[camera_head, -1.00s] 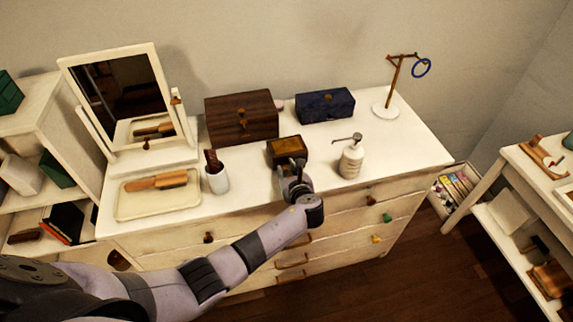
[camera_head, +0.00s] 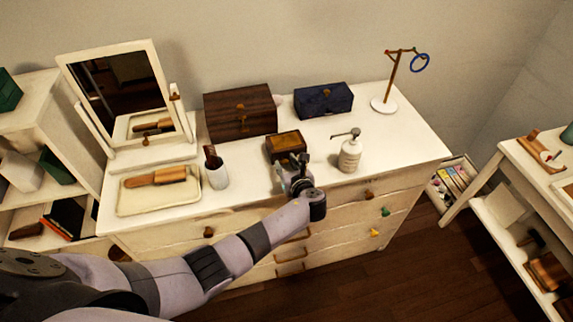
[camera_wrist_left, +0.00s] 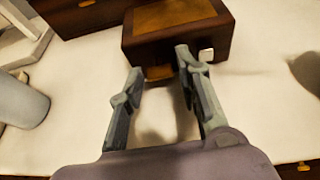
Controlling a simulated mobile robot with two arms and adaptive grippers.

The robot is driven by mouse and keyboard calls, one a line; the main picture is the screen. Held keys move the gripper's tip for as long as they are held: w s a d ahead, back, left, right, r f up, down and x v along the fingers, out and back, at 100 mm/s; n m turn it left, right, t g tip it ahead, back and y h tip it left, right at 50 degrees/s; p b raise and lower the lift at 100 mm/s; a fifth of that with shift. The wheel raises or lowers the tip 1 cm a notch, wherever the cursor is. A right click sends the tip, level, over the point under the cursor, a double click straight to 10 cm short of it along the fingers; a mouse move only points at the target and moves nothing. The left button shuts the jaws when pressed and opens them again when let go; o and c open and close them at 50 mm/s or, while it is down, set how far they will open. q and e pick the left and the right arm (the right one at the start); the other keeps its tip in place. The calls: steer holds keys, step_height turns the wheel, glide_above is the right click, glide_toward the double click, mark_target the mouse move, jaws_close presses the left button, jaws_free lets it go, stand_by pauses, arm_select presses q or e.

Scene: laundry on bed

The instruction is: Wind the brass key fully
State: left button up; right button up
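A small dark brown box (camera_head: 285,142) with a gold-coloured lid panel stands near the middle of the white dresser top; it also shows in the left wrist view (camera_wrist_left: 190,32). A brass-coloured patch (camera_wrist_left: 160,73) shows low on its near face; I cannot tell whether it is the key. My left gripper (camera_head: 292,168) is just in front of the box. In the wrist view its two fingers (camera_wrist_left: 159,68) are apart with nothing held between them, and the right finger's tip overlaps the box's near face. My right gripper is not in view.
A white soap pump bottle (camera_head: 350,154) stands right of the box, and a white cup (camera_head: 216,174) with a brush stands left. Behind are a larger wooden box (camera_head: 240,112) and a dark blue box (camera_head: 323,100). A tray (camera_head: 130,203) lies at the left.

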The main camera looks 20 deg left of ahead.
arm_select(q)
steer(key=shift+s, duration=0.1)
steer(key=v, duration=1.2)
steer(key=s+a+f+n+g+h+b, duration=0.1)
steer(key=s+f+n+g+h, duration=0.15)
steer(key=s+f, duration=0.6)
steer(key=s+a+f+n+g+h+b, duration=0.1)
steer(key=s+a+f+n+g+b, duration=0.2)
steer(key=f, duration=1)
steer(key=s+f+n+g+h, duration=0.15)
steer(key=s+f+n, duration=0.35)
steer(key=f, duration=0.6)
steer(key=s+a+f+n+g+h+b, duration=0.1)
steer(key=s+f+n, duration=0.4)
steer(key=s, duration=0.5)
steer(key=s+a+f+n+g+h+b, duration=0.1)
steer(key=s+f+n, duration=0.4)
steer(key=s, duration=0.5)
steer(key=s+a+f+n+h+b, duration=0.1)
steer(key=s+a+f+n, duration=0.2)
steer(key=s+f+n, duration=0.3)
steer(key=s, duration=0.4)
steer(key=shift+s+a+f+g, duration=0.15)
steer(key=shift+a+f+g, duration=0.15)
steer(key=shift+g, duration=0.1)
